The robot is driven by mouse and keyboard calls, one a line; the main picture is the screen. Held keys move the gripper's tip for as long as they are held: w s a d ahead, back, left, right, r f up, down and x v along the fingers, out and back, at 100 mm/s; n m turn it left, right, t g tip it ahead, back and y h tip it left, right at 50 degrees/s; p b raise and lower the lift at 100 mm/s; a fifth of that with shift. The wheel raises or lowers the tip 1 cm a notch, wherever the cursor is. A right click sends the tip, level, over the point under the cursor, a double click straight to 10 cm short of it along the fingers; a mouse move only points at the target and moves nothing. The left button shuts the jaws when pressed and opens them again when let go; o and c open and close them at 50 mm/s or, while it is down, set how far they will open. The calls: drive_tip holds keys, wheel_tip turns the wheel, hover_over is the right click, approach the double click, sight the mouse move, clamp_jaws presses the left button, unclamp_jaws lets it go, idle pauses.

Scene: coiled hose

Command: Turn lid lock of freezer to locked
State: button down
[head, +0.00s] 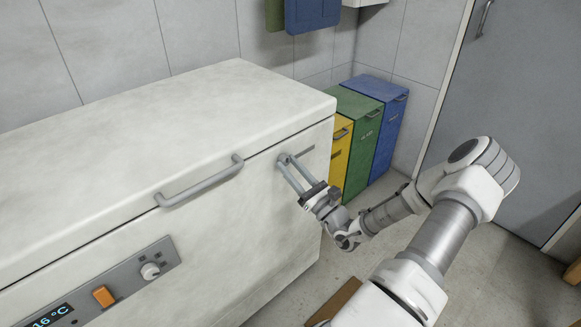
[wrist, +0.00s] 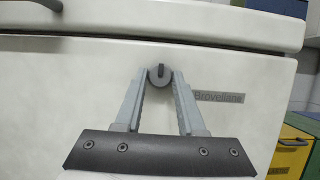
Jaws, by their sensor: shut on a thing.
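The white chest freezer (head: 150,130) fills the left of the head view, with its lid down. The lid lock (wrist: 159,77) is a small round grey knob with a dark upright bar, on the freezer's front just below the lid edge. In the head view the lock (head: 283,158) is partly covered by my fingers. My gripper (wrist: 160,75) has its fingertips on both sides of the lock and is shut on it. The fingers reach up from below in the wrist view.
A grey lid handle (head: 200,182) sticks out left of the lock. A control panel (head: 105,290) with an orange switch and a knob is lower left. Yellow, green and blue bins (head: 365,120) stand beyond the freezer. A brown board (head: 335,303) lies on the floor.

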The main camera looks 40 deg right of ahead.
drive_tip(key=shift+r+m+p, duration=0.15)
drive_tip(key=shift+m+p, duration=0.25)
drive_tip(key=shift+p, duration=0.2)
drive_tip(key=m+p, duration=0.1)
drive_tip(key=m+h+p, duration=0.1)
drive_tip(key=p, duration=0.1)
drive_tip(key=m+h+p, duration=0.1)
drive_tip(key=m+p, duration=0.1)
drive_tip(key=shift+a+r, duration=0.2)
drive_tip(key=shift+r, duration=0.05)
drive_tip(key=m+g+h+p, duration=0.1)
drive_tip(key=m+h+p, duration=0.1)
drive_tip(key=m+p, duration=0.1)
drive_tip(key=m+h+p, duration=0.2)
drive_tip(key=m+p, duration=0.2)
drive_tip(key=p, duration=0.1)
drive_tip(key=shift+a+m+g, duration=0.15)
drive_tip(key=shift+m+g, duration=0.15)
drive_tip(key=shift+g, duration=0.1)
drive_tip(key=m+g+p, duration=0.1)
drive_tip(key=m+p, duration=0.2)
drive_tip(key=m+g+h+p, duration=0.1)
drive_tip(key=m+p, duration=0.2)
drive_tip(key=shift+a+r+p, duration=0.1)
drive_tip(key=shift+r+p, duration=0.05)
drive_tip(key=shift+p, duration=0.15)
drive_tip(key=m+g+p, duration=0.1)
drive_tip(key=m+p, duration=0.2)
drive_tip(key=shift+m+g, duration=0.3)
drive_tip(key=shift+m, duration=0.1)
